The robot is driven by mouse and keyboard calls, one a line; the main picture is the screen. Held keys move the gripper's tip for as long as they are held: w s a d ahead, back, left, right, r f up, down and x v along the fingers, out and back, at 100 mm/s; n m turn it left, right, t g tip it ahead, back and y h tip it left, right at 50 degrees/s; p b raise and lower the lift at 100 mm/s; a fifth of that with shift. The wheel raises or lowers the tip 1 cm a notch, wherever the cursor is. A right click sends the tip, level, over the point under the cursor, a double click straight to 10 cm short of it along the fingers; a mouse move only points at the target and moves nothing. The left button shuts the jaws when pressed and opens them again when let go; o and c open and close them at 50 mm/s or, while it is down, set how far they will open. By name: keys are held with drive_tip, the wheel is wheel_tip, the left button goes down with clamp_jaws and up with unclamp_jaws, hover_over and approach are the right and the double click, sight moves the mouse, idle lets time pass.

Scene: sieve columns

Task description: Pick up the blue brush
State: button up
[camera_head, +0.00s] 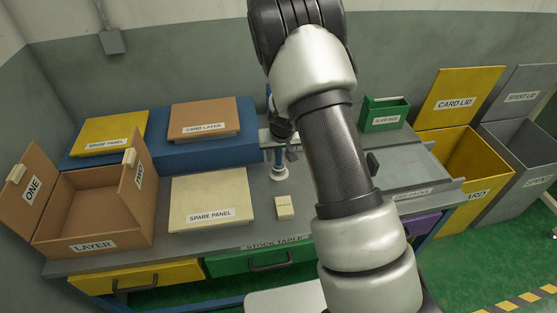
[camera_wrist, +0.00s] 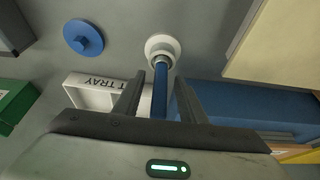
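A thin blue upright handle, which I take as the blue brush (camera_head: 278,158), stands on the stock table in a white round base (camera_head: 279,174). In the wrist view the blue brush (camera_wrist: 160,88) runs between my fingers, with the white base (camera_wrist: 162,45) beyond the tips. No bristles can be made out. My gripper (camera_wrist: 160,76) is open, one finger on each side of the handle, with a visible gap to both. In the head view my arm hides most of the gripper.
A white tray (camera_wrist: 90,92) lies beside the handle, and a blue disc with a peg (camera_wrist: 83,37) is nearby. A blue block (camera_head: 190,150), a spare panel (camera_head: 210,195), a small cream box (camera_head: 285,207) and a green bin (camera_head: 384,115) stand around on the table.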

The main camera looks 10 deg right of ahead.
drive_tip(key=shift+w+f, duration=0.1)
drive_tip(key=shift+f, duration=0.15)
clamp_jaws()
wheel_tip(320, 180, up, 10)
drive_tip(key=shift+r+p, duration=0.1)
drive_tip(key=shift+p, duration=0.8)
